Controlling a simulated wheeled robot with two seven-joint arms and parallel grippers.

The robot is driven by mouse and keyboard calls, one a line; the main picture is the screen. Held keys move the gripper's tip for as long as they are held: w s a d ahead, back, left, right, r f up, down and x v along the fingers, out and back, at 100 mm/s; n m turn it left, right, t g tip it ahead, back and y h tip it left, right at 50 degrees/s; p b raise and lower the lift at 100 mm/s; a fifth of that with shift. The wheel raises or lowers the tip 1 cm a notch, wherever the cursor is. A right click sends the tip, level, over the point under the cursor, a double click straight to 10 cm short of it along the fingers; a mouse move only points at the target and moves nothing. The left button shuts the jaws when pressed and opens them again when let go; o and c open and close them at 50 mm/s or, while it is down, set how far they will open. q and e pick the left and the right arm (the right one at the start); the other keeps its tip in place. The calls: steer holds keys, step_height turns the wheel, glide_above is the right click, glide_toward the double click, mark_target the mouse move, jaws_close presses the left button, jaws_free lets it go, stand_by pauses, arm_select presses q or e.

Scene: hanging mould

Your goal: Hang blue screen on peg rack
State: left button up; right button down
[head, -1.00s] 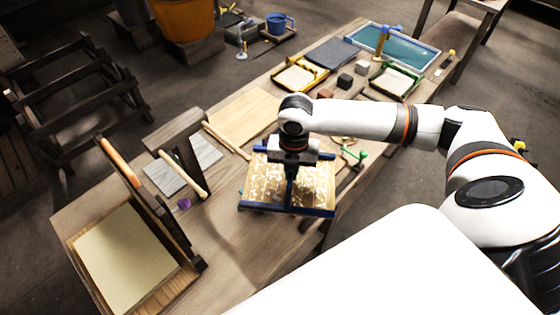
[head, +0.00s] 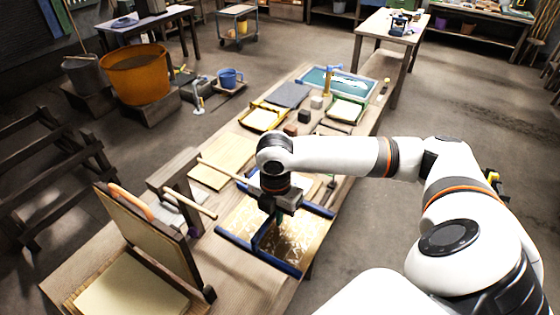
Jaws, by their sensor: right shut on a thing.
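The blue screen (head: 289,234), a blue frame around a gold-and-white patterned mesh, is in the middle of the head view. My right gripper (head: 270,213) is shut on it from above, on a blue bar across its middle. The fingertips are partly hidden by the gripper body. The screen lies roughly flat over the wooden table; I cannot tell its exact height. The peg rack (head: 172,176), a dark wooden stand with light round pegs, is left of the screen. One peg (head: 190,203) points toward the screen. My left gripper is not in view.
A hinged wooden frame (head: 139,235) with a pale sheet stands at the near left. Along the table (head: 240,290) lie a light board (head: 222,160), a yellow-framed tray (head: 262,118), small blocks and a blue-green vat (head: 338,80).

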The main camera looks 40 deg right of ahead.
steer(key=shift+w+a, duration=0.3)
steer(key=shift+w, duration=0.45)
steer(key=shift+w+a, duration=0.25)
steer(key=shift+w, duration=0.4)
steer(key=shift+w+a, duration=0.25)
steer(key=shift+w, duration=0.35)
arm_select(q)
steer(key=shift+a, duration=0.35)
arm_select(e)
steer(key=w+a, duration=0.2)
steer(key=w, duration=0.4)
steer(key=w+a, duration=0.2)
steer(key=w, duration=0.5)
steer(key=shift+w+a, duration=0.15)
steer(key=shift+a, duration=0.15)
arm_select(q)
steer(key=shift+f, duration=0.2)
arm_select(e)
steer(key=shift+f, duration=0.6)
steer(key=c, duration=1.4)
jaws_free()
